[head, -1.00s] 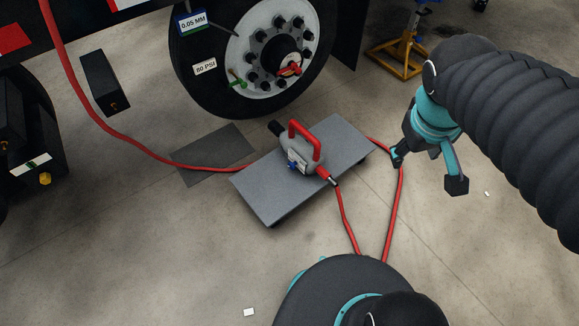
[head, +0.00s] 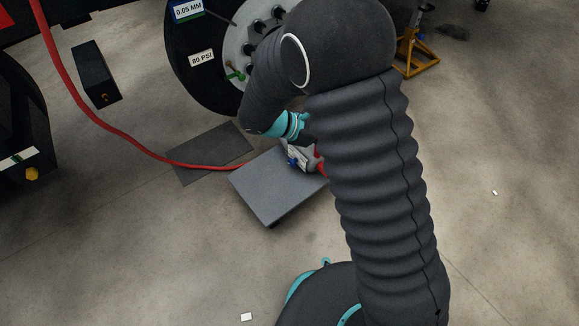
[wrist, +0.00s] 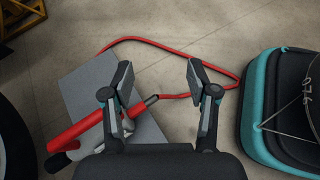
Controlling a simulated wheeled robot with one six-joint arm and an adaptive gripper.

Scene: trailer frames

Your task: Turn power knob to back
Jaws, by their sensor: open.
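The power tool (head: 308,162) sits on a grey platform (head: 268,190) on the floor, mostly hidden behind my arm in the head view. A small blue part (head: 291,161) shows on its side; I cannot tell whether it is the power knob. In the wrist view the tool's red handle (wrist: 82,127) lies to the left of my gripper (wrist: 159,74), with the platform (wrist: 88,82) behind it. My gripper is open, and nothing is held between its fingers. The tool's body is largely hidden below the left finger.
A red hose (head: 130,138) runs across the floor; it also loops in the wrist view (wrist: 190,50). A wheel (head: 205,90) stands behind the platform. A yellow jack stand (head: 415,55) is at the back right.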

